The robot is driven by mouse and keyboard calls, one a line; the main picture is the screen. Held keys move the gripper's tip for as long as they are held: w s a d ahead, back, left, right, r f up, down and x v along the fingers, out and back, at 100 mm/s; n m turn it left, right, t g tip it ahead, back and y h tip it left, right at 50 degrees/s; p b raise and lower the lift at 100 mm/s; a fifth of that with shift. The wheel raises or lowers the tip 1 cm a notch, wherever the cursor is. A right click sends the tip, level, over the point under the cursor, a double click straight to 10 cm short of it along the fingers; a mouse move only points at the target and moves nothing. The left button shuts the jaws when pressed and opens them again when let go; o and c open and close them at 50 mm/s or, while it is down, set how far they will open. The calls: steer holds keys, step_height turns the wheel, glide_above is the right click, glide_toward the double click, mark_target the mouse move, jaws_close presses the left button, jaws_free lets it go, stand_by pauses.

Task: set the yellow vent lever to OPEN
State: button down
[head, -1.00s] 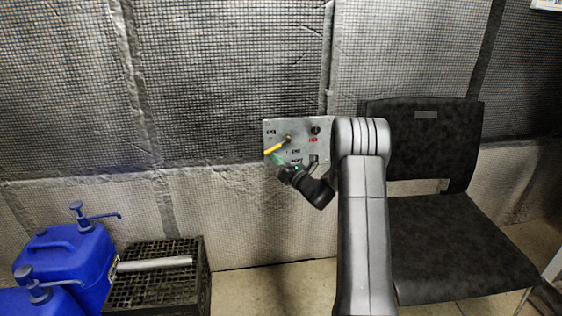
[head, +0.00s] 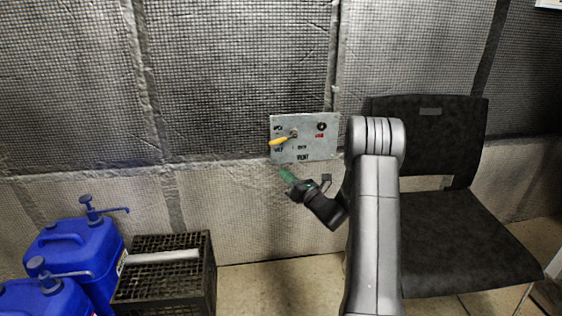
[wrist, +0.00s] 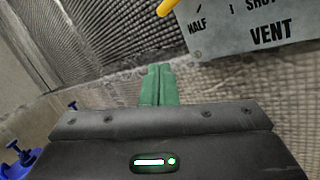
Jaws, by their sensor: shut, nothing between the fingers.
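The grey vent panel (head: 313,152) hangs on the quilted wall. Its yellow vent lever (head: 279,141) points left and slightly down from its pivot, between the OPEN mark at upper left and the HALF mark at lower left. My gripper (head: 287,175), with green fingers, is shut and empty, just below the panel's lower left edge and apart from the lever. In the wrist view the shut fingers (wrist: 159,85) point toward the wall. The lever's tip (wrist: 167,6) shows at the top edge there, beside the HALF label; the rest of the lever is out of that view.
A red-marked black knob (head: 321,127) sits at the panel's upper right. A black chair (head: 440,235) stands at the right, behind my arm. Blue jugs (head: 75,255) and a black crate (head: 165,295) with a pale bar are at lower left. Space left of the panel is clear.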

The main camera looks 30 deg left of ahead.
steer(key=shift+s+d+f+p, duration=0.15)
steer(key=shift+s+d+f, duration=0.5)
steer(key=shift+d, duration=0.15)
steer(key=shift+s+d+f+p, duration=0.15)
steer(key=shift+s+d+f, duration=0.4)
steer(key=shift+s+d, duration=0.15)
steer(key=shift+w, duration=0.1)
